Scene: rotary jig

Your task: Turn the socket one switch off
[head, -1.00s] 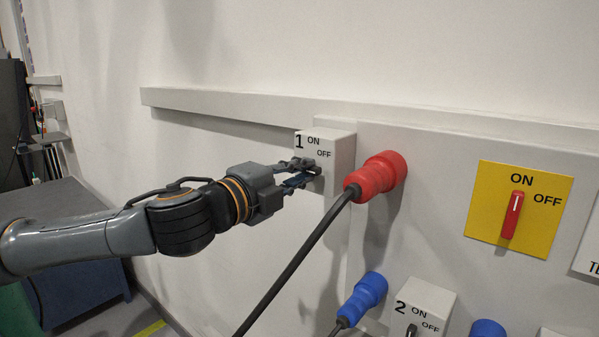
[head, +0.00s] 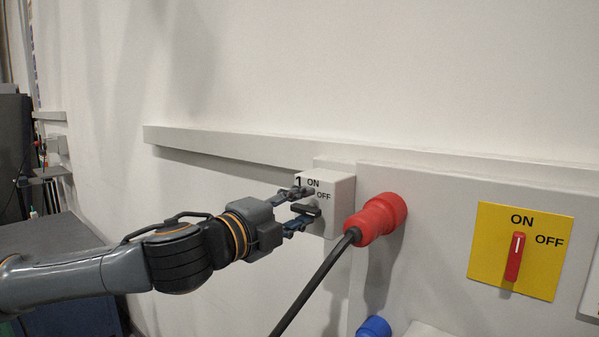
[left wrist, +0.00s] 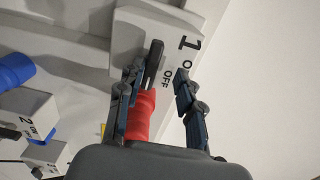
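The socket one switch box (head: 341,190) is a white box on the wall, marked 1, ON and OFF. Its dark switch knob (head: 306,210) lies about level, along the OFF side. In the left wrist view the knob (left wrist: 153,64) lies lengthwise beside the OFF label. My left gripper (head: 303,204) is open in front of the box, with one finger above the knob and one below. In the left wrist view the gripper (left wrist: 159,74) has the knob close to its left finger, with a gap to the right one; contact there is unclear. My right gripper is out of view.
A red plug (head: 378,217) with a dark cable (head: 315,283) sits right beside the box. A yellow panel (head: 488,241) with a red switch is farther right. Blue plugs (left wrist: 15,71) and a box marked 2 (left wrist: 27,113) are lower down. The wall above is clear.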

